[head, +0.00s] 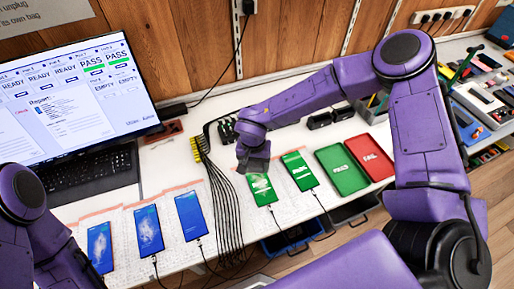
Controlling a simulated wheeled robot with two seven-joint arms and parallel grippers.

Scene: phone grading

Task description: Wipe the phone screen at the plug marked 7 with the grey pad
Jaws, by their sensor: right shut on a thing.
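A phone with a green screen (263,191) lies on the white table below my right gripper, with pale smears across its upper part and a cable at its lower end. My right gripper (254,168) is over the top end of this phone, shut on what seems to be the grey pad. The pad is hard to tell from the dark jaws, and I cannot tell whether it touches the screen. The plug numbers are too small to read. My left arm shows at the lower left, but its gripper is out of view.
Another green-screened phone (299,172) lies to the right, then a green tray (342,184) and a red tray (371,159). Three blue-screened phones (190,216) lie left, beyond a bundle of black cables (222,195). A monitor (75,95) and keyboard (90,172) stand at the left.

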